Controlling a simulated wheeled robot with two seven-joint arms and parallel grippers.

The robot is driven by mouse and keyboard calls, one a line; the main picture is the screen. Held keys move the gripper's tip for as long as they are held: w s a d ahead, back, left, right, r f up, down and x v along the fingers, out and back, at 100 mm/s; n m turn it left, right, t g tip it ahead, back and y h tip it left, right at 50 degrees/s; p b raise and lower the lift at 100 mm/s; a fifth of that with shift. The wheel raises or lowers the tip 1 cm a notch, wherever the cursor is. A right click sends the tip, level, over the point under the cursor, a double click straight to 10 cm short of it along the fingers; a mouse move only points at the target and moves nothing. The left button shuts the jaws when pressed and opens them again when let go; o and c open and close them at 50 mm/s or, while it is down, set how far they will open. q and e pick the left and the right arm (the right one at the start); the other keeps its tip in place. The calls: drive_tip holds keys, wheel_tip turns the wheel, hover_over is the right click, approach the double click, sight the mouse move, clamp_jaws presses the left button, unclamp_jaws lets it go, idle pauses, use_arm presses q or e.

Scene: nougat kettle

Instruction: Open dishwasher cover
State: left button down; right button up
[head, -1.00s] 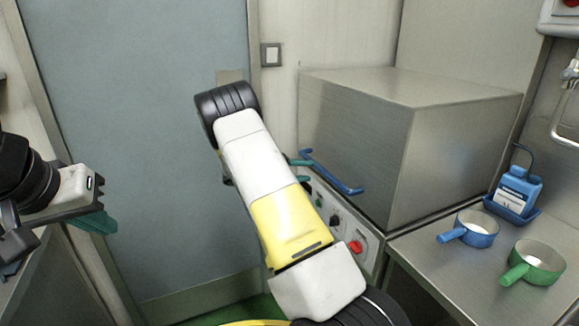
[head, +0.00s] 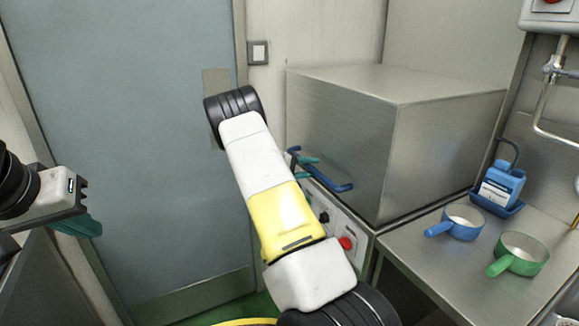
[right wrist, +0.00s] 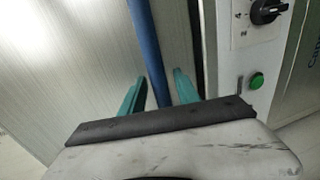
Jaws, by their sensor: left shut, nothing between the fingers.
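The dishwasher cover (head: 340,140) is a large brushed-metal box hood, sitting low on the machine at the right. A blue bar handle (head: 335,187) runs along its lower front edge. My right gripper (head: 306,168) is at the handle's far end, partly hidden by my forearm. In the right wrist view, the open teal fingers (right wrist: 158,88) stand on either side of the blue bar (right wrist: 146,45), with gaps visible. My left gripper (head: 88,226) is at the left edge, shut and empty, far from the cover.
Below the cover is a control panel (head: 323,214) with a red button (head: 347,243). The right counter (head: 455,280) holds a blue pan (head: 462,222), a green pan (head: 522,253) and a blue bottle (head: 502,184). A grey-blue door (head: 120,120) stands behind my arm.

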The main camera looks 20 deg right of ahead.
clamp_jaws()
idle(1.2)
